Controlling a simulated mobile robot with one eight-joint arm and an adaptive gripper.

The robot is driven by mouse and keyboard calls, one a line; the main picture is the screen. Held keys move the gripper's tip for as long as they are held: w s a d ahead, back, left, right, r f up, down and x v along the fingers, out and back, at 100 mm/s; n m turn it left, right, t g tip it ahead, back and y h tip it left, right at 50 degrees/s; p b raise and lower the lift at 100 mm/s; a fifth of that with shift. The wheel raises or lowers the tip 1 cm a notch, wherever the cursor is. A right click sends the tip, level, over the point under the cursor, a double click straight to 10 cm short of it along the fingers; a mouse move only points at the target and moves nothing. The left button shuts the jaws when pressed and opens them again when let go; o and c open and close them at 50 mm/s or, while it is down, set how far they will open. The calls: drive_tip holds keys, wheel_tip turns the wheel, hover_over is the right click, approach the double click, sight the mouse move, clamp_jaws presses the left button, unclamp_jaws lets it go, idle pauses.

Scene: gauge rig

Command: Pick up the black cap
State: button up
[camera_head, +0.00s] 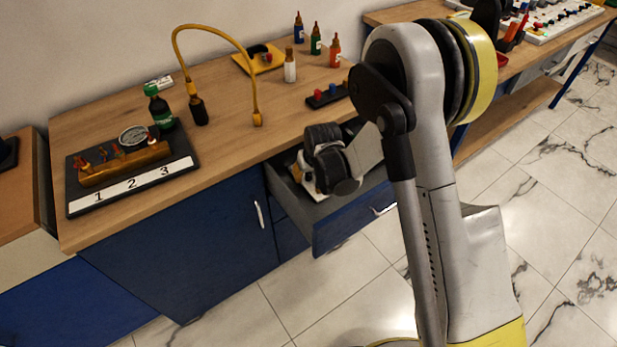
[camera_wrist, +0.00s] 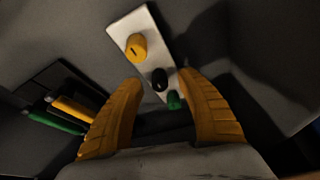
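The black cap (camera_wrist: 160,79) sits on a pale plate (camera_wrist: 132,30) in the wrist view, between a yellow cap (camera_wrist: 136,47) marked with a dark stroke and a green cap (camera_wrist: 174,100). My gripper (camera_wrist: 160,86) is open, its two yellow fingers spread on either side. The black cap shows in the gap between the fingertips, nearer the right one; no finger visibly touches it. In the head view my wrist is over the open drawer (camera_head: 350,222), and my arm hides much of the drawer. The black cap cannot be seen there.
In the wrist view a dark holder (camera_wrist: 50,88) with green and yellow rod-like items lies left of the left finger. Drawer walls surround the space. In the head view the wooden worktop (camera_head: 235,130) above carries bottles, a yellow hose (camera_head: 215,30) and a numbered gauge board (camera_head: 130,188).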

drive_tip(key=c, duration=0.8)
